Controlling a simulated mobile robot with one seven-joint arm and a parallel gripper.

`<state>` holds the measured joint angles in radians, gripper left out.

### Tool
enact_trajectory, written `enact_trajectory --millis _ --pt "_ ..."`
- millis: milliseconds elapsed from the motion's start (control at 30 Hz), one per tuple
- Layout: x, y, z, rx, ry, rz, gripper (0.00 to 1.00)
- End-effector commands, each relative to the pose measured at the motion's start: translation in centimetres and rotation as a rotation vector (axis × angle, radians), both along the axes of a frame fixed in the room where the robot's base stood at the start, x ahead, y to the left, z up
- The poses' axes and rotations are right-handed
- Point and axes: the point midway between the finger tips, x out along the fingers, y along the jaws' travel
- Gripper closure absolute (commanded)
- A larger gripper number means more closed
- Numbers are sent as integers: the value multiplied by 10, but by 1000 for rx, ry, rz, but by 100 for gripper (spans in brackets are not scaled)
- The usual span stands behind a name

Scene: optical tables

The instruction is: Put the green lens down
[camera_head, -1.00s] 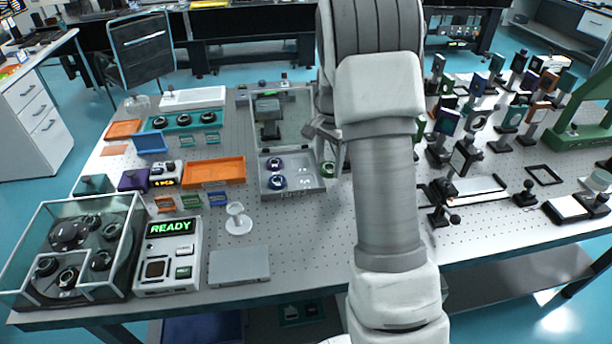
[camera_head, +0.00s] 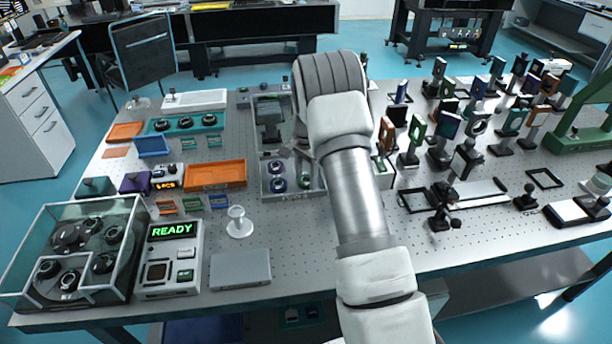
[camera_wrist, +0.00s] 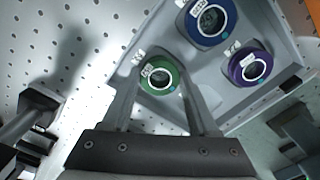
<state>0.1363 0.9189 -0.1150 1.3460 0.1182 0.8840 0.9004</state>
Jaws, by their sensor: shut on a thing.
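The green lens (camera_wrist: 160,76) is a round, green-rimmed disc with a white label. My gripper (camera_wrist: 162,85) is shut on it, with one finger on each side. In the head view the green lens (camera_head: 305,181) shows at the right part of the grey tray (camera_head: 290,195), beside the blue lens (camera_head: 278,184). The wrist view shows it over the tray's free corner; whether it touches the tray floor I cannot tell. My arm partly covers the tray's right side in the head view.
The blue lens (camera_wrist: 210,20) and the purple lens (camera_wrist: 250,66) sit in the same tray close by. An orange tray (camera_head: 216,174) lies to the left. Several upright optics stand to the right of my arm. The table in front of the tray is clear.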

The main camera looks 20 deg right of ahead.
Motion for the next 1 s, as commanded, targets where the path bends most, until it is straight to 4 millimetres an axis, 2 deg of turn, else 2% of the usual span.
enact_trajectory --millis 300,333,467,800,900,1000 --pt "0 0 -4 -1 -1 0 100" --pt "0 0 -2 -1 -1 0 35" --pt "0 0 -2 -1 -1 0 11" --pt "0 0 1 -1 -1 0 10" --pt "1 0 9 -1 -3 0 10" --pt "1 0 27 -1 -5 0 10"
